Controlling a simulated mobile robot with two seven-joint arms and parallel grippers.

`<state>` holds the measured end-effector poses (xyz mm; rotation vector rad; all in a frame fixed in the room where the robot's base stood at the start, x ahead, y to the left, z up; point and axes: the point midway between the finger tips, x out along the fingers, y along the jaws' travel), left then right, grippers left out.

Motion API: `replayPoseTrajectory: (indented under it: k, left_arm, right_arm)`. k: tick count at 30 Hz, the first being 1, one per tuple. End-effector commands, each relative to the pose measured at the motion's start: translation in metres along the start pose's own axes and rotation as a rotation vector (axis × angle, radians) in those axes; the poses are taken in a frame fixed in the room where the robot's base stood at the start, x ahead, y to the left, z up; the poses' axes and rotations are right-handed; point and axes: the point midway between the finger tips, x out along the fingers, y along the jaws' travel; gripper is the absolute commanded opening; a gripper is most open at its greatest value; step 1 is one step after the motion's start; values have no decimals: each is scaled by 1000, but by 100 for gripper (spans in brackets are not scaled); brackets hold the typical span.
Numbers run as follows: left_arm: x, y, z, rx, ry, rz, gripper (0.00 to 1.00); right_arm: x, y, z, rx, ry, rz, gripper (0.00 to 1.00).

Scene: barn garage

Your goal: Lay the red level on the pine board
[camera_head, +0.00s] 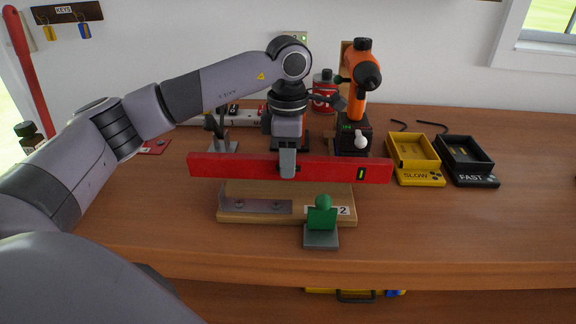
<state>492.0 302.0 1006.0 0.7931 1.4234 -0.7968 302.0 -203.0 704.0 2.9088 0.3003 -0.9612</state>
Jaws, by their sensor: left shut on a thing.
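The red level (235,167) is a long red bar with a yellow vial window near its right end. My left gripper (287,165) is shut on the middle of the level and holds it roughly horizontal. The pine board (287,216) is a pale wooden block on the workbench, with a metal plate at its front left and a label with a 2 at its front right. In the picture the level crosses the board's back edge and reaches past both its ends. I cannot tell whether they touch. My right gripper is not in view.
A green-knobbed grey stand (321,219) is at the board's front right. An orange drill (363,85) stands upright behind the level. A yellow SLOW tray (415,175) and a black FAST tray (467,170) are to the right. The workbench (480,235) is clear at front right.

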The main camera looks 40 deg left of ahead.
Motion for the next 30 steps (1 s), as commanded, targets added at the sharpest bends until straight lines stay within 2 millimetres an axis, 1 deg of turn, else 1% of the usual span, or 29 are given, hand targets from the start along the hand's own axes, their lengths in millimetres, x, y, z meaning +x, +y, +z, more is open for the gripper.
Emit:
replayPoseTrajectory:
  k: [1,4,11,15,16,17,18,26,30]
  left_arm:
    - [8,0,0,0,1,-1,0]
    - [18,0,0,0,-2,0,0]
    - [18,0,0,0,-3,2,0]
    - [23,0,0,0,-2,1,0]
    - [22,0,0,0,-1,0,38]
    - [22,0,0,0,-1,0,47]
    - [22,0,0,0,-1,0,53]
    - [22,0,0,0,-1,0,53]
    - [14,0,0,0,-3,2,53]
  right_arm:
    - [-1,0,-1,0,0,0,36]
    - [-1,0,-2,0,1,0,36]
    - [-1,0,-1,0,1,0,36]
    - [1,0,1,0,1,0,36]
    - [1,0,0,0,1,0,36]
    - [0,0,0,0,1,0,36]
    - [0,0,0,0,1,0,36]
    - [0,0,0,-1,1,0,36]
    - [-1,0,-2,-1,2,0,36]
